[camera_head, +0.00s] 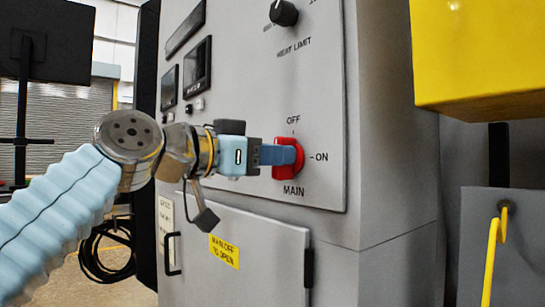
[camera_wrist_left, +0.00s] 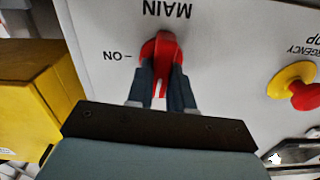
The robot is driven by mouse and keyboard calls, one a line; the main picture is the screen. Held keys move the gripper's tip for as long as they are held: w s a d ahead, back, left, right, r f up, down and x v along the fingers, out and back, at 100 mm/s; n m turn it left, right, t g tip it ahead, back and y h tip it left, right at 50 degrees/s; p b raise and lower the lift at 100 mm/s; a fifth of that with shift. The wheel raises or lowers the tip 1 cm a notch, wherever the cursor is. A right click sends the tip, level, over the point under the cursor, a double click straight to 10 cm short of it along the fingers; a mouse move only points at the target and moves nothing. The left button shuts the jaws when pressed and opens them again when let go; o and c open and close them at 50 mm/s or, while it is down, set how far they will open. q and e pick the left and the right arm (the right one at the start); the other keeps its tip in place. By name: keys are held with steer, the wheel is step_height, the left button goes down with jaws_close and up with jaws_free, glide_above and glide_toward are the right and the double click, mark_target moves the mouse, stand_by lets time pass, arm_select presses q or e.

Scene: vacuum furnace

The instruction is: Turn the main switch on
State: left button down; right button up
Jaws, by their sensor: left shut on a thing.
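The red main switch (camera_head: 299,172) is on the grey front panel, above the word MAIN, with OFF printed above it and ON to its right. My left gripper (camera_head: 289,154) reaches it from the left and is shut on it. In the left wrist view, upside down, both fingers of the gripper (camera_wrist_left: 161,78) lie along the two sides of the red handle (camera_wrist_left: 161,48). The handle stands about upright, with a white mark at the end away from MAIN, on the OFF side. The fingers hide part of the switch. My right gripper is not in view.
A black heat limit knob (camera_head: 284,13) is higher on the panel. A cabinet door (camera_head: 245,255) with a yellow label and black handles is below. A yellow box (camera_head: 480,55) juts out at the right. A red and yellow emergency stop button (camera_wrist_left: 294,82) shows in the left wrist view.

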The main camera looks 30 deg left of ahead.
arm_select(q)
steer(key=m+b, duration=0.1)
steer(key=m, duration=0.4)
steer(key=m+b, duration=0.1)
steer(key=m, duration=0.5)
steer(key=m+b, duration=0.2)
steer(key=m, duration=0.3)
steer(key=shift+s+d+f, duration=0.1)
steer(key=shift+d+f, duration=0.2)
steer(key=shift+f, duration=0.05)
steer(key=shift+m, duration=0.5)
steer(key=c, duration=1.1)
jaws_free()
steer(key=shift+o, duration=0.5)
